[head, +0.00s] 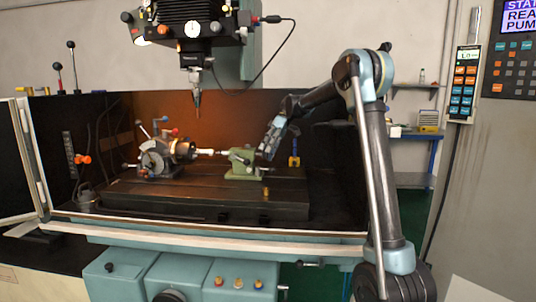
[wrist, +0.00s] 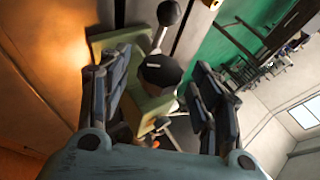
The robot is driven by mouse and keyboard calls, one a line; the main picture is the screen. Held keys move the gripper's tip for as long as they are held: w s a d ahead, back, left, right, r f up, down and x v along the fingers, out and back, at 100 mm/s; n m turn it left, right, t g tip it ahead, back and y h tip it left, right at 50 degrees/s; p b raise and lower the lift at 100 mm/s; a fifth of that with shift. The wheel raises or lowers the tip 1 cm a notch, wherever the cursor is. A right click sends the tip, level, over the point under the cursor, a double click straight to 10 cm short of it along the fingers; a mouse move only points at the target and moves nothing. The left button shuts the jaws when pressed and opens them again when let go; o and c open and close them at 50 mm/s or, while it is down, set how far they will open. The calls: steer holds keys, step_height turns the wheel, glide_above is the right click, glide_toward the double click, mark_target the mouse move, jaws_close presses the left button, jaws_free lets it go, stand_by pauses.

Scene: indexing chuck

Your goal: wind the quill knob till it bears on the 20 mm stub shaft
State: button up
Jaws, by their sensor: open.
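The green tailstock (head: 241,161) stands on the machine table, facing the indexing chuck (head: 182,149). The bright stub shaft (head: 205,152) lies between them, one end at the chuck. Whether the quill touches its other end is too small to tell. My gripper (head: 268,148) is at the right end of the tailstock. In the wrist view the black quill knob (wrist: 160,72) sits between the fingers of my open gripper (wrist: 161,85), with part of the green tailstock body (wrist: 112,42) behind it. The knob appears clear of both fingers. The knob is hidden in the head view.
A lever with a dark ball end (wrist: 168,13) rises beside the knob. The spindle tool (head: 197,98) hangs above the table. A blue-and-yellow item (head: 294,155) stands right of my gripper. The table front (head: 200,203) is largely clear.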

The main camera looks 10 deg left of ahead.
step_height(320, 180, up, 10)
steer(key=shift+f, duration=0.2)
stand_by(0.5)
steer(key=shift+s+d+r+t, duration=0.15)
steer(key=shift+s+r+t, duration=0.1)
steer(key=shift+t, duration=0.15)
steer(key=s+d+r+n+t, duration=0.2)
steer(key=s+d+r+t, duration=0.2)
steer(key=d+r+t, duration=0.4)
steer(key=shift+t, duration=0.5)
steer(key=x, duration=2)
steer(key=shift+s+a, duration=0.15)
steer(key=shift+a, duration=0.05)
